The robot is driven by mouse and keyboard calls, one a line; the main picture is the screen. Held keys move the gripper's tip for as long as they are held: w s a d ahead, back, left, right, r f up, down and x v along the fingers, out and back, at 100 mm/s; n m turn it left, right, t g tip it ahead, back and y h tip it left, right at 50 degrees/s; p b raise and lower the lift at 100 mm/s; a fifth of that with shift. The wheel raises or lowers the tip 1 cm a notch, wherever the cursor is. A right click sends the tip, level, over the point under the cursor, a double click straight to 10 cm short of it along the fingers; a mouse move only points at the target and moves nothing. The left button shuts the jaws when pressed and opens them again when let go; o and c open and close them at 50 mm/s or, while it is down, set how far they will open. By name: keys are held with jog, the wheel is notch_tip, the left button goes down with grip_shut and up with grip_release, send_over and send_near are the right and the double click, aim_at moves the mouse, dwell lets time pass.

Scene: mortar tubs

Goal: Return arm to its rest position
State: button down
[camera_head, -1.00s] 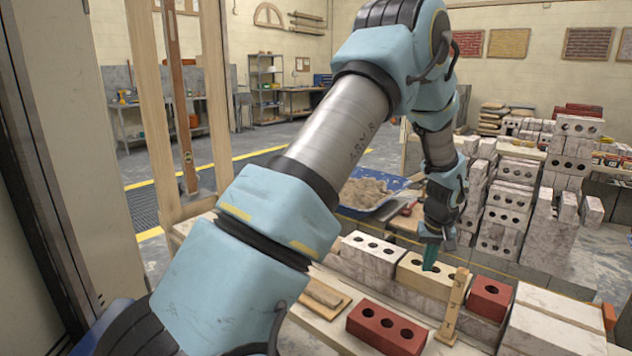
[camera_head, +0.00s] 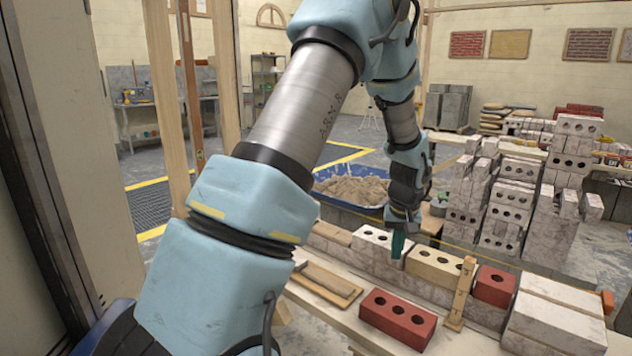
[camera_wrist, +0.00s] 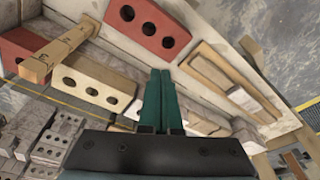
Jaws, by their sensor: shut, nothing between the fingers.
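My gripper (camera_head: 397,246) is at the end of my blue arm, pointing down beside the row of bricks on the bench. Its green fingers are together and empty. They also show in the wrist view (camera_wrist: 160,100), where they stand over the bench between the cream brick and a wooden float. In the head view the fingertips overlap the white brick (camera_head: 371,240) near its right end, close to the cream brick (camera_head: 432,266). Whether they touch either brick cannot be told.
A red brick (camera_head: 397,318) lies on the bench (camera_head: 330,318) in front of the row. A wooden float (camera_head: 327,284) lies left of it. A marked wooden stick (camera_head: 461,293) stands against the row by another red brick (camera_head: 494,286). A blue mortar tub (camera_head: 322,189) stands behind; brick stacks (camera_head: 520,205) fill the right.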

jog(key=s+a+r, duration=0.2)
jog(key=a+r, duration=0.1)
jog(key=a, duration=0.4)
jog(key=s+a+r, duration=0.2)
jog(key=a, duration=0.5)
jog(key=s+a+r, duration=0.3)
jog(key=s+a, duration=0.8)
jog(key=a, duration=0.1)
jog(key=shift+s+a+n, duration=0.15)
jog(key=shift+a+n, duration=0.1)
jog(key=shift+n, duration=0.15)
